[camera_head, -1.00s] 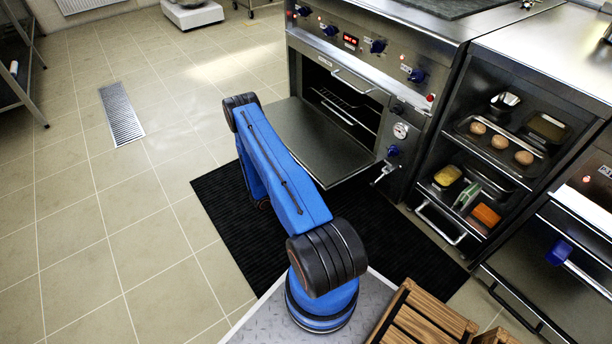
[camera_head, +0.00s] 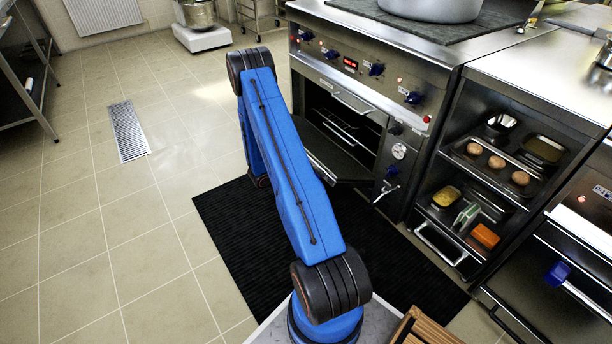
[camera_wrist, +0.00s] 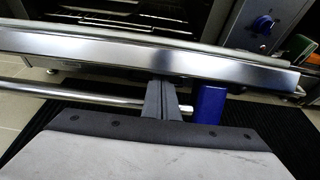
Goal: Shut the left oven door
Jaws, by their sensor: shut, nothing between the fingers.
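The left oven door (camera_head: 337,166) is hinged low and hangs open in front of the dark oven cavity (camera_head: 345,118). The gripper is hidden in the head view.
A black mat (camera_head: 240,225) lies on the tiled floor before the oven. An open rack (camera_head: 480,190) with trays of food stands right of the oven. A large pot (camera_head: 430,8) sits on the cooktop.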

